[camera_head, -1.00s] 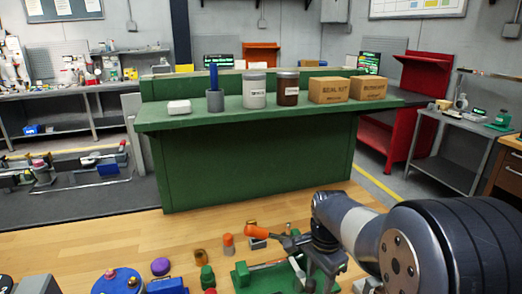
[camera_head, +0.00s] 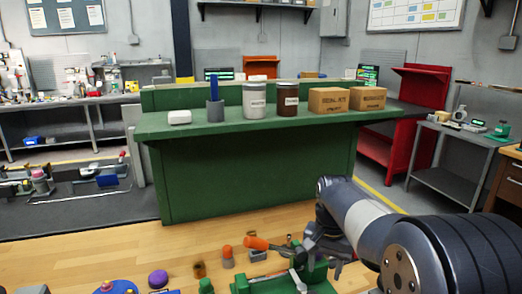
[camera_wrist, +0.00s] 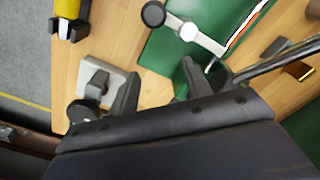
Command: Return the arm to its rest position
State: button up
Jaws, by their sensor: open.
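My gripper (camera_head: 322,250) hangs from my arm above the right part of the wooden bench (camera_head: 215,222), beside a green fixture (camera_head: 318,272). In the wrist view my gripper (camera_wrist: 160,85) shows two dark fingers spread apart with nothing between them. Bench top and part of the green fixture (camera_wrist: 170,50) show beyond the fingertips. An orange-handled part (camera_head: 256,243) lies just left of my gripper in the head view. I cannot tell the exact gap between my fingers and the fixture.
A green shelf unit (camera_head: 250,175) behind the bench carries jars and two cardboard boxes (camera_head: 328,100). Small parts stand on the bench, among them an orange-topped piece (camera_head: 227,252) and a purple knob (camera_head: 158,279). The space above the bench's left side is clear.

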notch_tip(320, 180, up, 6)
jog(key=shift+f, duration=0.15)
dwell(0.4)
